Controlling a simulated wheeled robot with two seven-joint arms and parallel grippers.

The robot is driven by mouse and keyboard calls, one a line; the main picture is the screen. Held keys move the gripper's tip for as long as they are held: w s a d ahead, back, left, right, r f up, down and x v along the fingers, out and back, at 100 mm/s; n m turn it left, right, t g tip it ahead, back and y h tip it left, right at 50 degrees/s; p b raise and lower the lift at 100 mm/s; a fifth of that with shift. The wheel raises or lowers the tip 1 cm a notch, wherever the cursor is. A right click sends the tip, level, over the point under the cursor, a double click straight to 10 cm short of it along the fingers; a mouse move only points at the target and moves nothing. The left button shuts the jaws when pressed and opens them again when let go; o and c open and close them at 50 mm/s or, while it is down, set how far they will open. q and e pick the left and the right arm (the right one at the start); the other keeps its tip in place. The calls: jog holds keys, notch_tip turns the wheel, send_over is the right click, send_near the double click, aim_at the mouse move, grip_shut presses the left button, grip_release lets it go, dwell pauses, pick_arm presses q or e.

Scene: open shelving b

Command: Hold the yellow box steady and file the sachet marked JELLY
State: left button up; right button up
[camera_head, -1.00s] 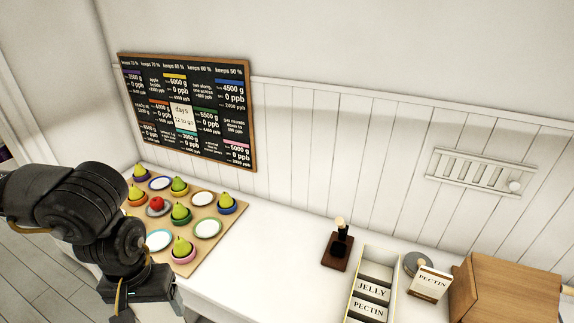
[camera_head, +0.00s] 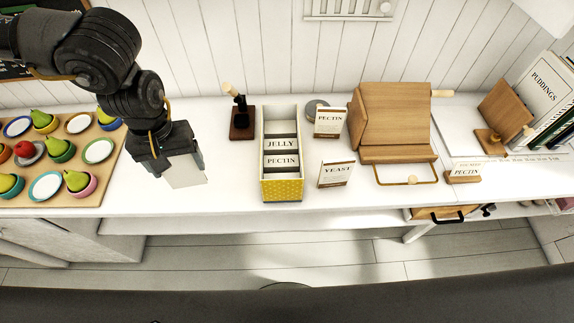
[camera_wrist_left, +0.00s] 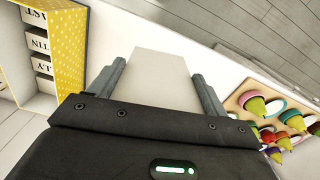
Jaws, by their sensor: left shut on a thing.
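My right gripper is not in view.
A dark stamp stand (camera_head: 242,124) is behind left, a wooden box (camera_head: 393,118) right. A fruit board (camera_head: 84,190) lies left. Counter between board and box is clear.

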pick_arm(q)
jog(key=w+f+n+b, duration=0.3)
jog(key=w+f+b, duration=0.1)
jog(key=f+b, duration=0.2)
jog(key=shift+w+f+n, duration=0.2)
jog(key=shift+f+n, duration=0.2)
jog(key=shift+f, duration=0.5)
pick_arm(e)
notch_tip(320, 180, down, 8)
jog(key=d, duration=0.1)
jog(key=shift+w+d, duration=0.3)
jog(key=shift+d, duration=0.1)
pick_arm(q)
jog(key=shift+a, duration=0.1)
jog(key=s+m, duration=0.5)
jog(key=s, duration=0.1)
jog(key=shift+f+m, duration=0.25)
jog(key=shift+m, duration=0.15)
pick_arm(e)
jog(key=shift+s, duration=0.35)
